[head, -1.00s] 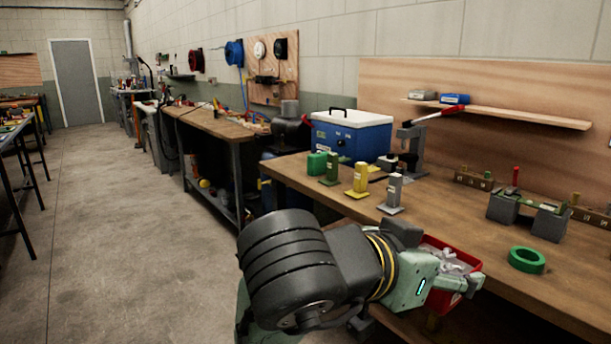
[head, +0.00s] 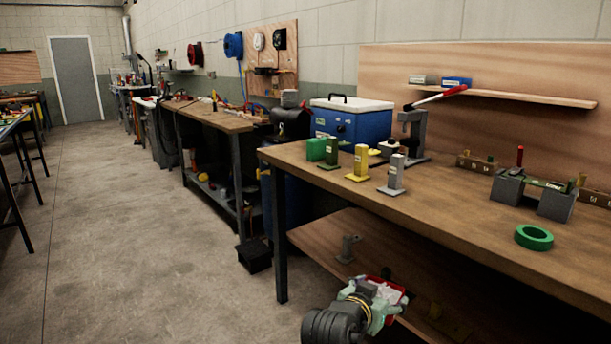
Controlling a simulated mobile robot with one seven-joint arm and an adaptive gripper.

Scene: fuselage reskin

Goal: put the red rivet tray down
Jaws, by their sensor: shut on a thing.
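The red rivet tray (head: 404,299) is low in the head view, at the height of the bench's lower shelf. Its red rim shows on the right side, and pale contents show inside. My gripper (head: 378,292) is shut on the tray at its near left side. My arm covers part of the tray. I cannot tell whether the tray's underside touches the lower shelf (head: 325,243) or hangs just above or in front of it.
A grey stand (head: 347,249) is on the lower shelf to the left, and a yellow one (head: 440,318) is to the right. The benchtop (head: 440,207) above holds several stands and a green tape roll (head: 534,237). A bench leg (head: 279,235) is at left.

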